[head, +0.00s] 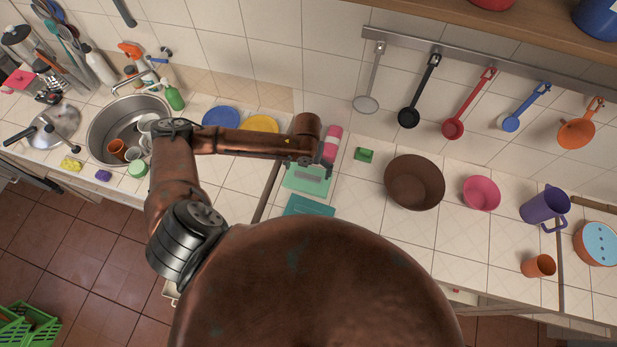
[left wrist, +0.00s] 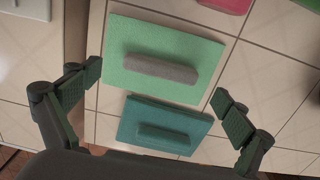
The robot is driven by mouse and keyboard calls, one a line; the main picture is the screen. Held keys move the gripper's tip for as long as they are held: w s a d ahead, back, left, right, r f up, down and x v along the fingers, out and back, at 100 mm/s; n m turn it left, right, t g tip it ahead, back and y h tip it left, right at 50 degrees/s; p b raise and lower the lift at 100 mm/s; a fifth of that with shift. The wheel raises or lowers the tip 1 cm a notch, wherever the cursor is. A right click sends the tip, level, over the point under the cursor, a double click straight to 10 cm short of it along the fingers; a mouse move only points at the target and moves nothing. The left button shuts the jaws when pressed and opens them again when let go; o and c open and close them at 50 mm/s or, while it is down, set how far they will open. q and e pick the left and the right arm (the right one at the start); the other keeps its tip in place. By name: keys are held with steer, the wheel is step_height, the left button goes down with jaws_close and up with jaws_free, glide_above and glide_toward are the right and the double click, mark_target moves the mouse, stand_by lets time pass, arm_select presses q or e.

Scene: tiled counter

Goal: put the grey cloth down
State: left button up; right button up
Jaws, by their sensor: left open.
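The grey cloth (left wrist: 160,70) shows in the left wrist view as a rolled or folded grey bar lying on a light green mat (left wrist: 205,55). The same mat shows in the head view (head: 305,182), where I cannot make out the cloth. My left gripper (head: 308,159) hangs over the mat area. In the left wrist view its two fingers (left wrist: 157,86) are spread wide, one on each side of the mats, with nothing between the pads. The cloth appears apart from both fingers. My right gripper is not in view.
A teal mat (left wrist: 195,123) with a teal bar (left wrist: 165,138) on it lies just in front. A pink item (head: 333,139) and a green block (head: 364,155) stand near the wall. A brown bowl (head: 414,181) is to the right, a sink (head: 100,135) to the left.

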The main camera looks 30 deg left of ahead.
mark_target(308, 175)
arm_select(q)
step_height(308, 175, down, 3)
steer(key=shift+w+d+r, duration=0.1)
steer(key=shift+r, duration=0.05)
steer(key=shift+f, duration=0.45)
steer(key=shift+c, duration=0.7)
steer(key=c, duration=1.4)
steer(key=shift+o, duration=0.2)
